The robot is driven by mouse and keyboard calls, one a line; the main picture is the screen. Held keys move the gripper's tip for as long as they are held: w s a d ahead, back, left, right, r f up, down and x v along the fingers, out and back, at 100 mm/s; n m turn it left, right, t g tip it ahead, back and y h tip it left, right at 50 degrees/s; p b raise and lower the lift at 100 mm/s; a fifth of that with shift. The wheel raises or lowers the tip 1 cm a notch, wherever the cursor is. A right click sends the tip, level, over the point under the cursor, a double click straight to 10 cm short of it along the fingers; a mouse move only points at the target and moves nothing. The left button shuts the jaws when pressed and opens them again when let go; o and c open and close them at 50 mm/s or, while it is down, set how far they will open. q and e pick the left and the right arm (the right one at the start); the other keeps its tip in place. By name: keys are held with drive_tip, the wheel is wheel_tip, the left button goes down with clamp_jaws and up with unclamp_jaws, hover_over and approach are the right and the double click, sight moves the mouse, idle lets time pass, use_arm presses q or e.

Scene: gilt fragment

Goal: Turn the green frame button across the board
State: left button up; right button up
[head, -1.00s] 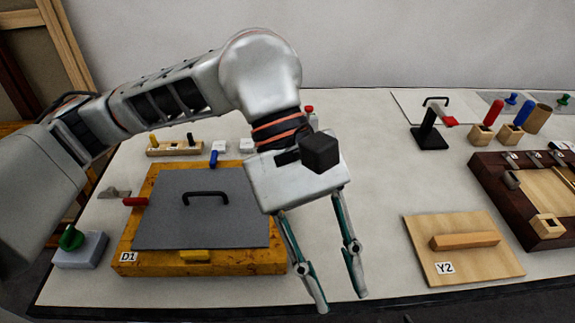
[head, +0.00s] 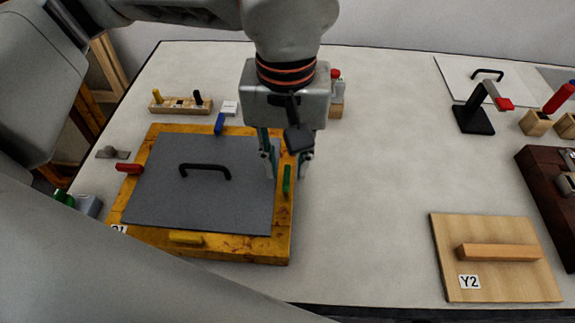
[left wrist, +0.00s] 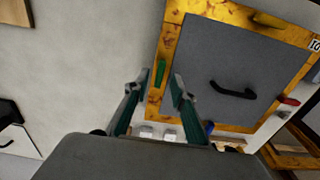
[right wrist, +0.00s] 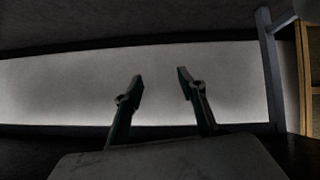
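The green button (head: 287,179) is a small bar on the right side of the yellow wooden frame (head: 262,251). It runs along that side rail. It also shows in the left wrist view (left wrist: 160,73), between and beyond the fingertips. A grey board (head: 205,205) with a black handle (head: 205,170) fills the frame. My left gripper (head: 288,168) is open above the right rail, its fingers on either side of the rail near the green button; contact is not visible. My right gripper (right wrist: 160,82) is open and empty in the right wrist view.
Red (head: 130,168), blue (head: 219,124) and yellow (head: 186,237) buttons sit on the other frame sides. A wooden panel marked Y2 (head: 500,280) lies at right. A black stand (head: 473,118) stands behind it. The table between frame and panel is clear.

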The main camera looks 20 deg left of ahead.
use_arm(q)
drive_tip(key=shift+f, duration=1)
drive_tip(key=c, duration=0.7)
clamp_jaws()
drive_tip(key=shift+n, duration=0.6)
drive_tip(key=n+b, duration=0.1)
drive_tip(key=n, duration=0.5)
drive_tip(key=shift+b, duration=0.3)
drive_tip(key=n, duration=0.4)
drive_tip(key=shift+b, duration=0.3)
drive_tip(key=n, duration=0.3)
drive_tip(key=shift+n, duration=1.9)
use_arm(e)
drive_tip(key=shift+w+d+f, duration=0.15)
drive_tip(key=shift+d+f, duration=0.05)
drive_tip(key=shift+f, duration=0.25)
drive_tip(key=shift+w+d+f, duration=0.15)
drive_tip(key=shift+f, duration=0.3)
use_arm(q)
drive_tip(key=o, duration=0.7)
unclamp_jaws()
